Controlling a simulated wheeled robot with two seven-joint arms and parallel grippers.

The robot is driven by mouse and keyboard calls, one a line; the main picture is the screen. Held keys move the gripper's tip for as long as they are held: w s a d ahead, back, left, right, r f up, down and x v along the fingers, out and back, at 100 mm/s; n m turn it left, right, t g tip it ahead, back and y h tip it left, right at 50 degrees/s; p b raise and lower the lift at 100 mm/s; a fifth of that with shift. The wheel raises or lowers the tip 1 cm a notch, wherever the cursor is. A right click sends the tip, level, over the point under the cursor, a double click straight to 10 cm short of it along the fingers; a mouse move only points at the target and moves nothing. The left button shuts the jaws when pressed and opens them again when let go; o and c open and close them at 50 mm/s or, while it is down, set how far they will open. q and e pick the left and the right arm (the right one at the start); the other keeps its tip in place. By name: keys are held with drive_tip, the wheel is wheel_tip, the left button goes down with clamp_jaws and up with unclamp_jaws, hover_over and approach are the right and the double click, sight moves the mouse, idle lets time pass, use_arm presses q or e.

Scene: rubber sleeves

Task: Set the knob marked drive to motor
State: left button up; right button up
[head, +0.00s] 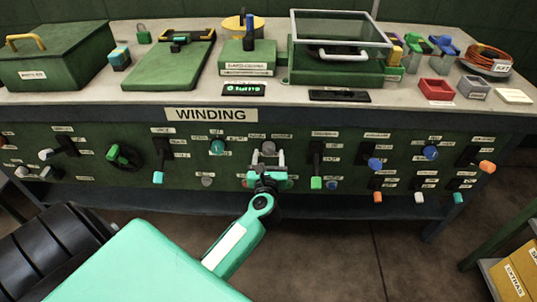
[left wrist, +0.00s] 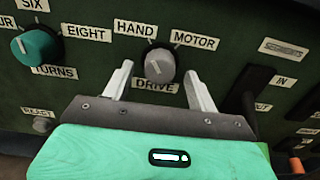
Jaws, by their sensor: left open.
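The grey drive knob (left wrist: 160,66) is on the green panel in the left wrist view, above the label DRIVE (left wrist: 155,86). The label HAND (left wrist: 134,28) is up and left of it, and MOTOR (left wrist: 195,41) is up and right. Its pointer mark is too faint to read surely. In the head view the knob (head: 268,147) shows just beyond my left gripper (head: 268,161). That gripper is open, its two pale fingers on either side of the knob, with visible gaps. My right gripper is not in view.
A teal turns knob (left wrist: 36,46) is left of the drive knob, and a black lever (left wrist: 247,90) stands close on the right. More knobs and switches line the panel under the WINDING sign (head: 211,114). The tabletop (head: 430,110) above holds boxes and trays.

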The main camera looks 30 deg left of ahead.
use_arm(q)
drive_tip(key=shift+w+a, duration=0.35)
drive_tip(key=shift+w, duration=0.15)
drive_tip(key=c, duration=1)
